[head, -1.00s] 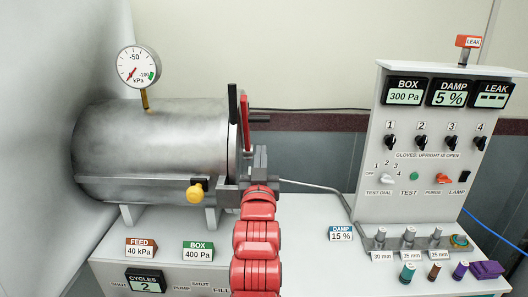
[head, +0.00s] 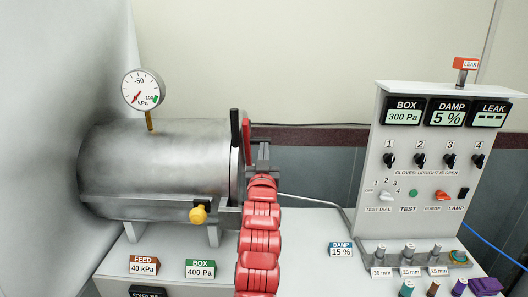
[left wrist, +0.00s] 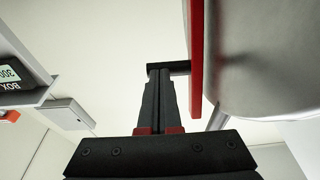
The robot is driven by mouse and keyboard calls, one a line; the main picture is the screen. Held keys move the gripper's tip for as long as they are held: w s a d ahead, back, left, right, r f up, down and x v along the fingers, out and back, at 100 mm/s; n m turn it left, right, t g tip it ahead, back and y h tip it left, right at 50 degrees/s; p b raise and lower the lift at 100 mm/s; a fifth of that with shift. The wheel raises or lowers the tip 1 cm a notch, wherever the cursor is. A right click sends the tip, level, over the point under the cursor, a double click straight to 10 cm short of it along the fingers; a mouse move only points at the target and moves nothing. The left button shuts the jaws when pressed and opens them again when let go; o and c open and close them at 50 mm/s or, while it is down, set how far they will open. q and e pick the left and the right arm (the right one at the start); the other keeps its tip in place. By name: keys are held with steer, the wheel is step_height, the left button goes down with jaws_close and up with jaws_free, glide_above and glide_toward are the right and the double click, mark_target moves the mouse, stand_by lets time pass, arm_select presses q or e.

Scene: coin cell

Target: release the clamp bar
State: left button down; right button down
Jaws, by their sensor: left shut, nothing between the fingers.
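The clamp bar appears to be the upright red bar (head: 246,140) at the right end face of the steel cylinder (head: 160,160). In the left wrist view the red bar (left wrist: 197,60) stands upright with a short black stub (left wrist: 180,67) out to its left. My left gripper (head: 262,150) is just right of the bar, below the stub. In the left wrist view its dark fingers (left wrist: 160,75) are together and empty, tips close to the stub; I cannot tell whether they touch. The lower end of the bar is partly hidden. My right gripper is not in view.
A black handle (head: 234,128) stands left of the red bar. A yellow knob (head: 199,214) is at the cylinder's front and a gauge (head: 143,90) on top. A control panel (head: 425,185) stands at right. The bench between is mostly clear, except the DAMP sign (head: 340,249).

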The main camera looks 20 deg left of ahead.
mark_target(264, 139)
arm_select(q)
steer(key=shift+w+a+r+g+h+b, duration=0.2)
steer(key=shift+w+r+g+b, duration=0.25)
steer(key=shift+w+g+b, duration=0.15)
steer(key=shift+w+a+r+g+h+b, duration=0.1)
steer(key=shift+w+a+r+g+b, duration=0.05)
steer(key=shift+w+r+g+b, duration=0.4)
steer(key=shift+w+r, duration=0.15)
